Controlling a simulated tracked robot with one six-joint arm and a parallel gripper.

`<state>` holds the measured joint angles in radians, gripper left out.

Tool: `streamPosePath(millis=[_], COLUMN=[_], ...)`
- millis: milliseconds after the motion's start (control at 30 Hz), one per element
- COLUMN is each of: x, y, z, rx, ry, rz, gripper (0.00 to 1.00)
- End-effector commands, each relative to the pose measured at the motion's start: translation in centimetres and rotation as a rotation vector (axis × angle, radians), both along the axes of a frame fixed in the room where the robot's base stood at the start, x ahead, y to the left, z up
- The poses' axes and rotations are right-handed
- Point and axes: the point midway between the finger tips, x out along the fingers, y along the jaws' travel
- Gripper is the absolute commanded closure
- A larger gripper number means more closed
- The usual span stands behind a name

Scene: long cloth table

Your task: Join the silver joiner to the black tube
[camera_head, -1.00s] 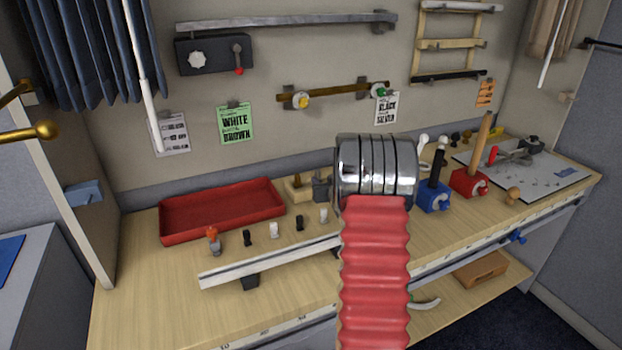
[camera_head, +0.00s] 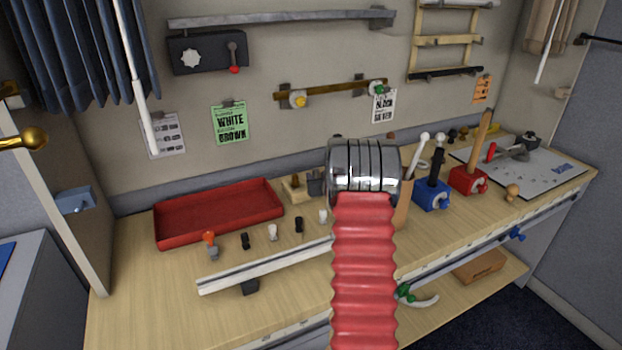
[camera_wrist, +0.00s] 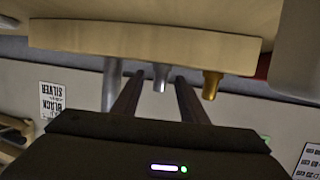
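In the wrist view, a silver joiner (camera_wrist: 160,78) sticks out from a pale wooden block (camera_wrist: 145,42). The two dark fingers of my gripper (camera_wrist: 159,82) are apart, one on each side of the silver joiner, with a visible gap on each side. A gold joiner (camera_wrist: 212,84) stands to its right and a grey rod-like piece (camera_wrist: 110,82) to its left. In the head view, a black upright tube (camera_head: 437,166) stands in a blue holder (camera_head: 432,195). A black bar (camera_head: 446,75) also lies on the wall rack; I cannot tell which is the task's tube. My arm hides my gripper there.
A red tray (camera_head: 160,232) lies at the table's left. Several small pegs stand behind a pale rail (camera_head: 265,266). A red holder (camera_head: 468,181) with a wooden rod stands right of the blue one. A card reading black and silver (camera_head: 383,106) hangs on the wall.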

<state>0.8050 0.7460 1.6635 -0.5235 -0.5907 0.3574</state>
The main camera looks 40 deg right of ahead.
Motion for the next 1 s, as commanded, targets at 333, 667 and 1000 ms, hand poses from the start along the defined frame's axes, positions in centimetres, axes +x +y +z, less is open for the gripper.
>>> streamPosePath(millis=[333,667,1000], x=[0.21,0.29,0.34], y=[0.13,0.22,0.28], z=[-0.08,-0.07,-0.06], rx=[0.0,0.0,0.0], ry=[0.001,0.0,0.0], rz=[0.003,0.005,0.005], gripper=[0.61,0.69,0.93])
